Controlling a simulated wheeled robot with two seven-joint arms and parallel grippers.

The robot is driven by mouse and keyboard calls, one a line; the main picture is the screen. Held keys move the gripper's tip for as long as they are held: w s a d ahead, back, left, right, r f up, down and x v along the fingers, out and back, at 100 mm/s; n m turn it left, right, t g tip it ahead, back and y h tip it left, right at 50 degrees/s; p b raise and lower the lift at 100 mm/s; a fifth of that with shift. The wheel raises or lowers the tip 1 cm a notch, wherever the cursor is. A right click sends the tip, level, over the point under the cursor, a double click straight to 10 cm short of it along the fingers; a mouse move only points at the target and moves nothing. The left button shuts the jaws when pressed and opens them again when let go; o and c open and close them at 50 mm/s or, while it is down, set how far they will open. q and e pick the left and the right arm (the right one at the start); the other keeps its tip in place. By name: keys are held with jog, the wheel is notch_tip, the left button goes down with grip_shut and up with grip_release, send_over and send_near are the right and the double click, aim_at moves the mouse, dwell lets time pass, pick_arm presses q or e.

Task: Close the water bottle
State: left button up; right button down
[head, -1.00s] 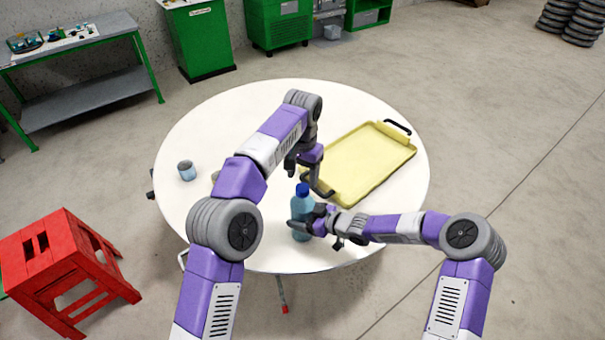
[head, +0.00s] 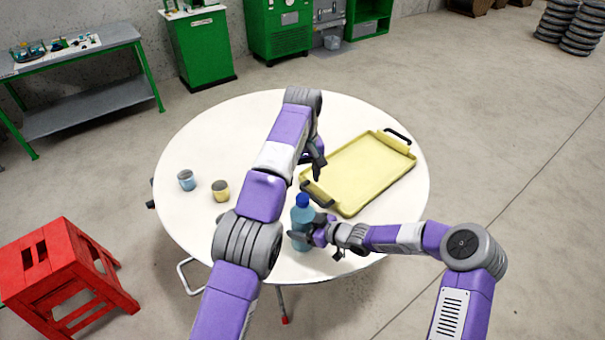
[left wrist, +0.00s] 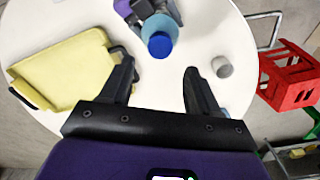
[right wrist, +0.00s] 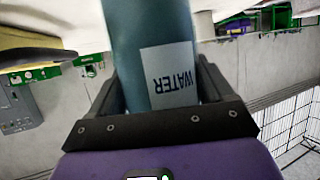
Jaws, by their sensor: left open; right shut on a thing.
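The water bottle (head: 301,227) is translucent teal and stands upright at the near side of the round white table. A blue cap (head: 303,200) sits on its top; whether it is tight cannot be told. My right gripper (head: 312,234) is shut around the bottle's body, and the bottle with its "WATER" label (right wrist: 168,70) fills the space between the fingers in the right wrist view. My left gripper (head: 318,172) is open and empty, above and beyond the bottle. In the left wrist view the cap (left wrist: 160,45) shows ahead between the left fingers (left wrist: 158,72), apart from them.
A yellow tray (head: 365,172) with black handles lies on the right of the table. A red stool (head: 60,275) is on the floor left of the table.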

aim_at(302, 198)
pick_arm(q)
jog(key=shift+f, duration=0.15)
jog(key=shift+f, duration=3.9)
jog(key=c, duration=1.1)
jog(key=o, duration=1.3)
jog(key=shift+r, duration=3.75)
